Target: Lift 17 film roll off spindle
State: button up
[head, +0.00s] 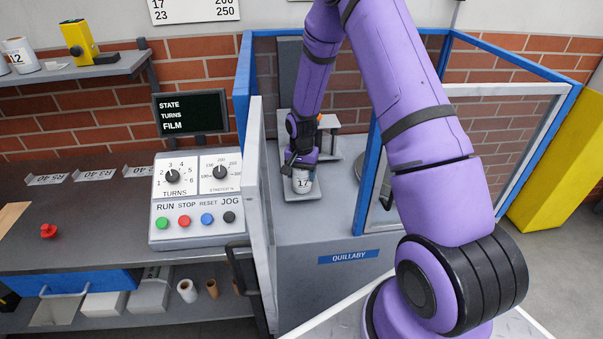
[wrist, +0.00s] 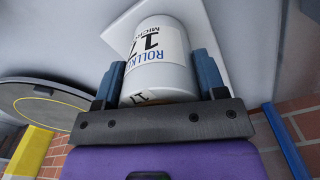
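The 17 film roll (head: 303,184) is a white cylinder with a label reading 17, inside the blue-framed machine bay. It also shows in the wrist view (wrist: 160,60), label facing the camera. My gripper (head: 301,165) reaches down to the roll's upper part. In the wrist view its two blue fingers (wrist: 158,82) lie against opposite sides of the roll and look shut on it. The spindle is hidden, so I cannot tell whether the roll is still on it. A pale plate (wrist: 208,25) shows beyond the roll.
The bay has blue-framed panels (head: 472,100) on the right and an open white door (head: 258,210) on the left. A round dark turntable (wrist: 55,105) is nearby. A control box (head: 196,200) stands on the left counter. A yellow post (head: 565,150) stands at right.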

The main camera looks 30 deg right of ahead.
jog(key=c, duration=0.3)
jog(key=shift+r, duration=5.05)
